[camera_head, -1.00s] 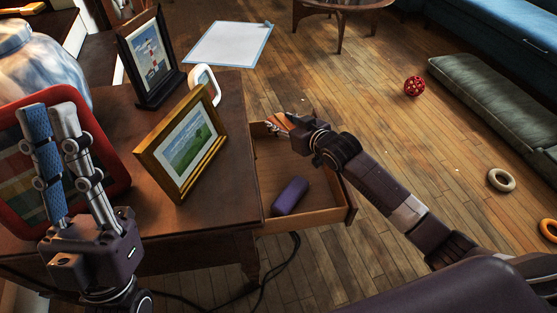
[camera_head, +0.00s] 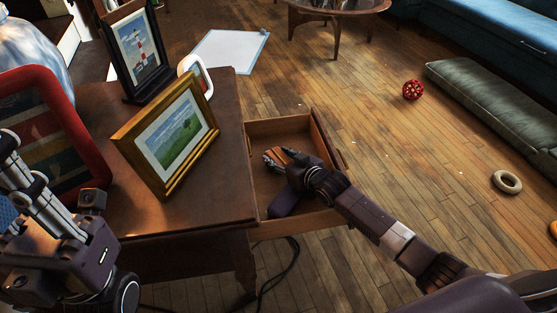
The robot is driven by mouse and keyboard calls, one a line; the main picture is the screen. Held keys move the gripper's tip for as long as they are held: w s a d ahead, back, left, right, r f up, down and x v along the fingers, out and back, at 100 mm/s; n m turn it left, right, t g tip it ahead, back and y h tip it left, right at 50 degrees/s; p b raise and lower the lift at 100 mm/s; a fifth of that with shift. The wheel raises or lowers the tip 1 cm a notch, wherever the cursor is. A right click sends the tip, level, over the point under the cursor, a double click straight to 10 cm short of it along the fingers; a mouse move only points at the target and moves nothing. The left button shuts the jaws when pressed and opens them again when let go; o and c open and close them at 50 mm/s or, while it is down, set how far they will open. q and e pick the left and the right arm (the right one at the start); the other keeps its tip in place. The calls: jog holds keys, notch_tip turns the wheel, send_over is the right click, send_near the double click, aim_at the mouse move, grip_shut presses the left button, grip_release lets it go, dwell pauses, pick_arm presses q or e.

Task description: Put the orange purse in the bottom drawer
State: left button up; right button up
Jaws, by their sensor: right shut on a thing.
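The drawer (camera_head: 277,126) stands pulled out from the right side of the wooden cabinet. I cannot tell whether the purse touches the drawer floor. A purple case (camera_head: 285,203) lies in the near part of the drawer, partly covered by my right gripper. My left gripper (camera_head: 22,165) is above the cabinet at the left edge, partly cut off, away from the drawer.
On the cabinet top (camera_head: 225,200) stand a gold picture frame (camera_head: 205,108), a lighthouse picture (camera_head: 140,50), a small white frame (camera_head: 198,75) and a red-edged frame (camera_head: 97,165). A red ball (camera_head: 413,90) and a ring (camera_head: 507,182) lie on the floor. Cables hang below the drawer.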

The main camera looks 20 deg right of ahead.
jog(key=shift+r, duration=0.15)
jog(key=shift+f, duration=0.2)
jog(key=o, duration=1.2)
